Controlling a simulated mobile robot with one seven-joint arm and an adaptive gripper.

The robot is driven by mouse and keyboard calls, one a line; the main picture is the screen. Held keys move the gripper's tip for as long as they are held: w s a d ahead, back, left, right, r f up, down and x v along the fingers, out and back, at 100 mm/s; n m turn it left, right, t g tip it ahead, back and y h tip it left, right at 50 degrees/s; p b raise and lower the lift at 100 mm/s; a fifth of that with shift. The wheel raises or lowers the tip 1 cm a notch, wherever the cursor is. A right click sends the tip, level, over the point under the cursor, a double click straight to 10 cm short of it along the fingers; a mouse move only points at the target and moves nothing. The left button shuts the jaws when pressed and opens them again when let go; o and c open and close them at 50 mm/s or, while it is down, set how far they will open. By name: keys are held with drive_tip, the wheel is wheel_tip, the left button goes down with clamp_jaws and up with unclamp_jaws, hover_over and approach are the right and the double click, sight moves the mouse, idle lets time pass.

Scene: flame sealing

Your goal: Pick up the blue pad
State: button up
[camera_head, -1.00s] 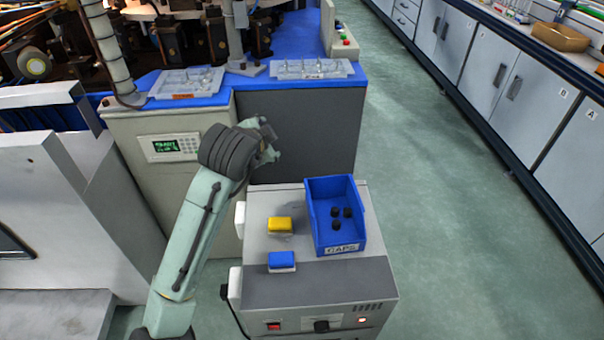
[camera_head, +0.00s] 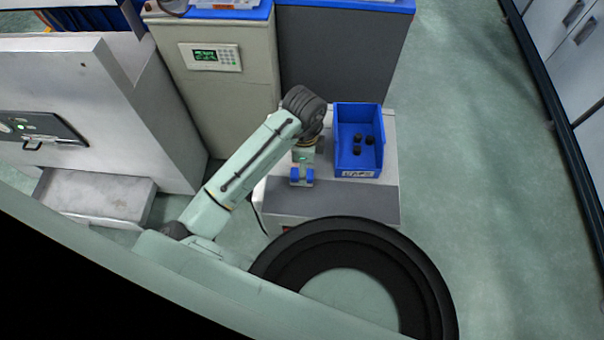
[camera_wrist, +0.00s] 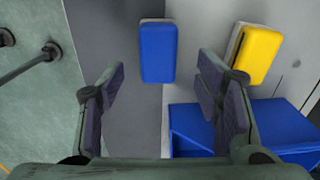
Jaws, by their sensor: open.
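The blue pad (camera_wrist: 157,52) lies on the grey box top, ahead of and between my open fingers in the wrist view. In the head view the blue pad (camera_head: 295,177) shows only in part, with my gripper (camera_head: 303,166) over it. In the wrist view my gripper (camera_wrist: 160,85) is open, one finger on each side, with nothing between the fingers. I cannot tell the exact height of the fingers over the pad.
A yellow pad (camera_wrist: 256,55) lies to the right of the blue pad in the wrist view; my arm hides it in the head view. A blue bin (camera_head: 342,140) with black caps (camera_head: 369,140) stands right of my gripper. Green floor (camera_head: 470,150) lies open to the right.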

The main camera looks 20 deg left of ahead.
sight(294, 181)
drive_tip(key=f, duration=0.2)
drive_tip(key=f+p, duration=0.1)
drive_tip(key=f, duration=0.1)
drive_tip(key=shift+s+a+f, duration=0.1)
drive_tip(key=shift+s+a, duration=0.05)
drive_tip(key=shift+a, duration=0.1)
drive_tip(key=shift+c, duration=0.3)
drive_tip(key=c, duration=1.2)
